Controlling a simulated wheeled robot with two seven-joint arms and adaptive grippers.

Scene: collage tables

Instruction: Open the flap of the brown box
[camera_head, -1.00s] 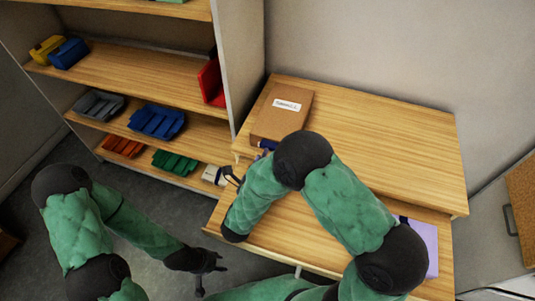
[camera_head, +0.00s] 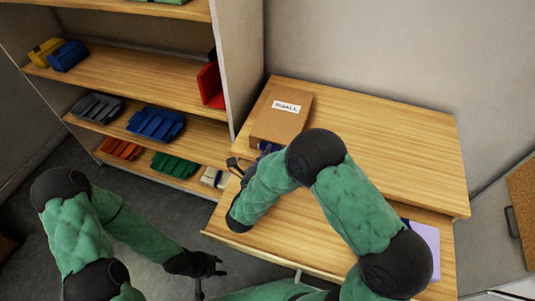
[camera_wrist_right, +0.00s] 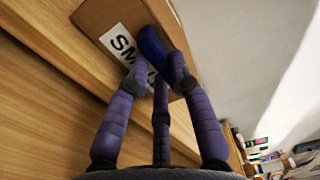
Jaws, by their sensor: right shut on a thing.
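The brown box (camera_head: 275,127) lies on the upper wooden desk top at its left end, with a white label reading SMALL on its top face. Its top looks closed in the head view. My right gripper (camera_head: 265,150) is at the box's near edge, mostly hidden by my arm.
A shelf unit (camera_head: 165,79) with coloured bins stands at the left, close to the box. The upper desk top (camera_head: 390,135) is clear right of the box. A lilac sheet or folder (camera_head: 428,240) lies on the lower level, partly behind my right arm.

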